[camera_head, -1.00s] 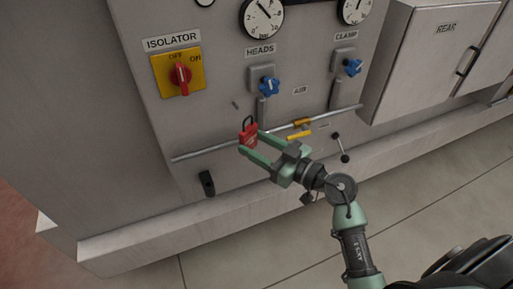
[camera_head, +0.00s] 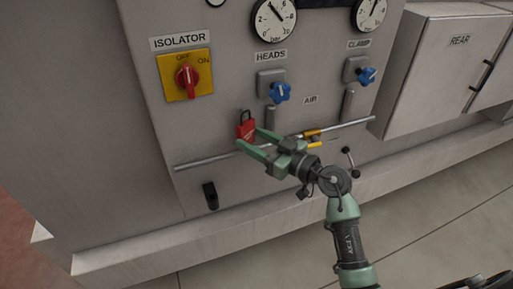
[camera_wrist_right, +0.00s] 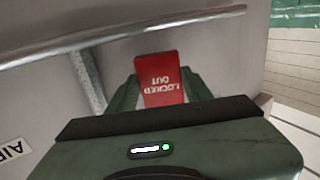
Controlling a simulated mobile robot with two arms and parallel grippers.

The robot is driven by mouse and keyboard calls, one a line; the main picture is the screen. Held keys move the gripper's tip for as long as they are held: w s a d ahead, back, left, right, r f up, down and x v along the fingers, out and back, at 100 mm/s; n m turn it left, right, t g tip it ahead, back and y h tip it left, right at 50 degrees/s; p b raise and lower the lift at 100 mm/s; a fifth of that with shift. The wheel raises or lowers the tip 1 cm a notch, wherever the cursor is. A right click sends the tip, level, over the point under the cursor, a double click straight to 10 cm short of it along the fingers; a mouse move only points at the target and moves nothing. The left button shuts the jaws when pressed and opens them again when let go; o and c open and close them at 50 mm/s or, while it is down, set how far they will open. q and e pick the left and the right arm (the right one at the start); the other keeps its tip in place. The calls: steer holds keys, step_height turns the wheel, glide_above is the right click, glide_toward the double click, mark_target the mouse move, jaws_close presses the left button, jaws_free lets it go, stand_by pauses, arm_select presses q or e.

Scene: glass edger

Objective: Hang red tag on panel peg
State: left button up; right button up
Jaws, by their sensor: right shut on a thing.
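The red tag (camera_head: 246,130) is padlock-shaped with a dark loop at its top. It is upright in front of the grey panel (camera_head: 225,75), below and right of the isolator switch. My right gripper (camera_head: 248,138) is shut on the tag's lower part. In the right wrist view the tag (camera_wrist_right: 162,80), lettered "LOCKED OUT", sits between the two green fingers. The panel peg does not show apart from the loop; I cannot tell whether the loop is around it or only in front of it. My left gripper is out of view.
A horizontal rail (camera_head: 215,157) crosses the panel just below the tag. The yellow isolator plate (camera_head: 203,83), blue HEADS knob (camera_head: 280,92) and blue CLAMP knob (camera_head: 366,75) stick out nearby. A black handle (camera_head: 210,195) sits lower left.

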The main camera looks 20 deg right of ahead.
steer(key=shift+w+f+b, duration=0.1)
steer(key=shift+w+b, duration=0.35)
steer(key=shift+w, duration=0.3)
steer(key=shift+w+f+p, duration=0.1)
steer(key=shift+w+p, duration=0.25)
steer(key=shift+p, duration=0.2)
steer(key=shift+s, duration=0.1)
steer(key=shift+f+p, duration=0.1)
steer(key=shift+p, duration=0.4)
steer(key=shift+f, duration=0.15)
steer(key=o, duration=1.6)
steer(key=shift+c, duration=0.2)
steer(key=shift+a, duration=0.1)
